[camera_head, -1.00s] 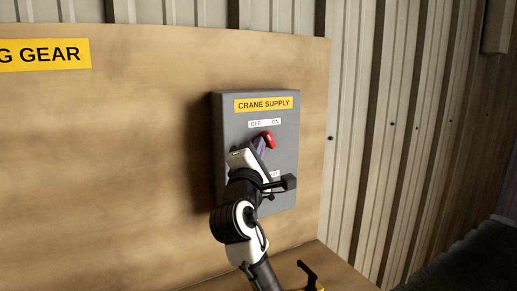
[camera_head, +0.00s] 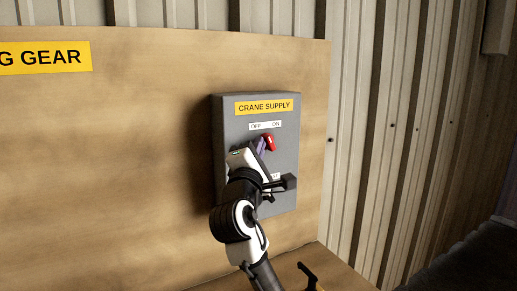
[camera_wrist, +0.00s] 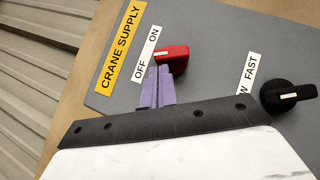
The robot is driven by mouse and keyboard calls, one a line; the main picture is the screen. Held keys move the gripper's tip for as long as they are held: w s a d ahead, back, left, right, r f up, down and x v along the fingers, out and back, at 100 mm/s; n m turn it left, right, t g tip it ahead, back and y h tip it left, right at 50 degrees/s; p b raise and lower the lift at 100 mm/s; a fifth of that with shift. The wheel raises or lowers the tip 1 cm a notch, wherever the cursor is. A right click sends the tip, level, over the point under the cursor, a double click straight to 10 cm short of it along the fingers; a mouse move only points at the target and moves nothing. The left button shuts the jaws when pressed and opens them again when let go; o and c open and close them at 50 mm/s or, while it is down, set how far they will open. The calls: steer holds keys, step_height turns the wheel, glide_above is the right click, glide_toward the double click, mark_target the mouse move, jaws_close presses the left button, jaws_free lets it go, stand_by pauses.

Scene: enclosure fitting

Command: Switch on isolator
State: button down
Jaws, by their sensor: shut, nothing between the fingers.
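The isolator is a grey box (camera_head: 284,158) with a yellow "CRANE SUPPLY" label (camera_head: 264,105), mounted on a wooden board. Its red handle (camera_head: 270,142) sits below the white OFF/ON label (camera_head: 265,125), toward the ON side in the head view. The handle also shows in the wrist view (camera_wrist: 174,58), with a white mark near the label. My gripper (camera_head: 261,145) is at the handle's left side in the head view. Its purple fingers (camera_wrist: 154,85) are closed together, empty, with the tips at or very near the handle. Whether they touch cannot be told.
A black knob (camera_wrist: 288,97) with a partly hidden label ending in "FAST" (camera_wrist: 250,72) is on the same box. A black handle-like part (camera_head: 308,272) stands on the wooden ledge below. Corrugated metal wall (camera_head: 385,130) lies to the right.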

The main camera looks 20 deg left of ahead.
steer(key=shift+r, duration=0.25)
steer(key=shift+r+p, duration=0.35)
steer(key=shift+r, duration=0.1)
steer(key=shift+w+d+r+p, duration=0.25)
steer(key=shift+w+r+p, duration=0.1)
steer(key=shift+r, duration=0.25)
steer(key=shift+a, duration=0.1)
stand_by(1.0)
